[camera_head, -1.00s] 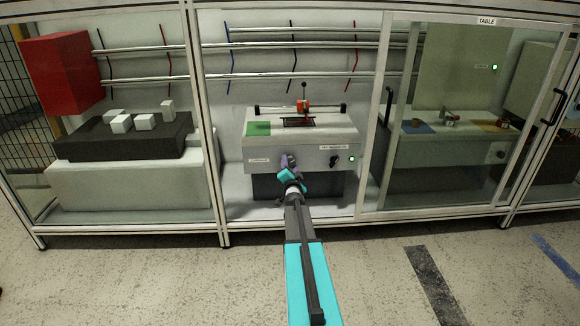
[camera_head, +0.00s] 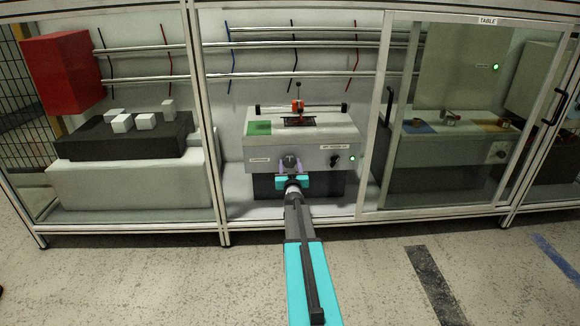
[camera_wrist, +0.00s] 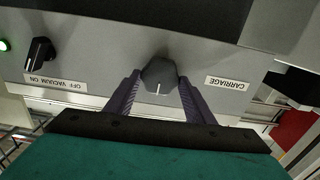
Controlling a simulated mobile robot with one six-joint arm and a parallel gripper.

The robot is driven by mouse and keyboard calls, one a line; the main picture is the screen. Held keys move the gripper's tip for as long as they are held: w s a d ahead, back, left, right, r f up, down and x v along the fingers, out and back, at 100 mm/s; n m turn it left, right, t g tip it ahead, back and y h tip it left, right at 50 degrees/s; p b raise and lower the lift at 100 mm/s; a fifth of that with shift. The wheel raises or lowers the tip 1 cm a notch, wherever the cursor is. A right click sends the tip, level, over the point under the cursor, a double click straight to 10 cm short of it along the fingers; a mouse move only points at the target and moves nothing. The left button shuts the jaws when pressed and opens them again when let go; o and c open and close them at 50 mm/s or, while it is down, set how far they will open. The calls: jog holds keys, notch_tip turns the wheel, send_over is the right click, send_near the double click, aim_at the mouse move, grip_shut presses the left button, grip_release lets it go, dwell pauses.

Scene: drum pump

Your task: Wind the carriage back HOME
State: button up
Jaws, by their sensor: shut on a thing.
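The carriage (camera_head: 297,106) is a small orange-red block on the rail along the top of the grey machine (camera_head: 320,155). It stands near the middle of the rail, right of the green patch (camera_head: 258,128). The dark faceted CARRIAGE knob (camera_wrist: 158,74) is on the machine's front, beside its label (camera_wrist: 227,83); its white mark points toward my gripper in the wrist view. My gripper (camera_wrist: 159,82) is shut on this knob, a purple finger on each side. In the head view the gripper (camera_head: 290,167) reaches the front panel squarely.
The vacuum switch (camera_head: 335,161) and a green light (camera_head: 352,158) are on the panel to the right. Frame posts (camera_head: 208,150) and a glass door (camera_head: 440,120) flank the opening. White blocks (camera_head: 122,123) stand on a black plate at left.

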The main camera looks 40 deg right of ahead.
jog(key=n, duration=0.8)
jog(key=shift+f, duration=0.1)
jog(key=n, duration=0.6)
jog(key=shift+f+n, duration=0.1)
jog(key=shift+n, duration=0.3)
jog(key=n, duration=0.7)
jog(key=shift+f, duration=0.1)
jog(key=n+b, duration=0.1)
jog(key=n, duration=0.6)
jog(key=shift+d, duration=0.1)
jog(key=o, duration=0.9)
jog(key=shift+o, duration=0.8)
